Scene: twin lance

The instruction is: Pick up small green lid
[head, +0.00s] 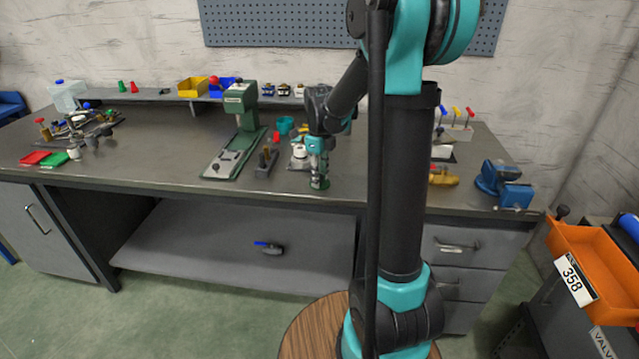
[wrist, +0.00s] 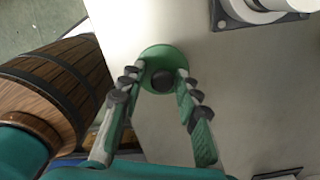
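The small green lid (wrist: 164,53) is a round green disc with a dark round middle, in the wrist view just beyond my fingertips. In the head view the green lid (head: 319,184) shows low at the front edge of the workbench, under my gripper. My gripper (wrist: 158,76) points at it with its fingers apart, one on each side of the dark middle, the tips close to or overlapping the lid's rim. I cannot tell whether they touch it. In the head view my gripper (head: 318,166) hangs down over the bench's front part.
On the workbench (head: 150,165), a green press-like stand (head: 240,120) is to the left and a white-and-grey round piece (head: 299,155) sits just behind. A blue vise (head: 503,184) is at the right. A wooden barrel (wrist: 65,80) stands in front of the bench.

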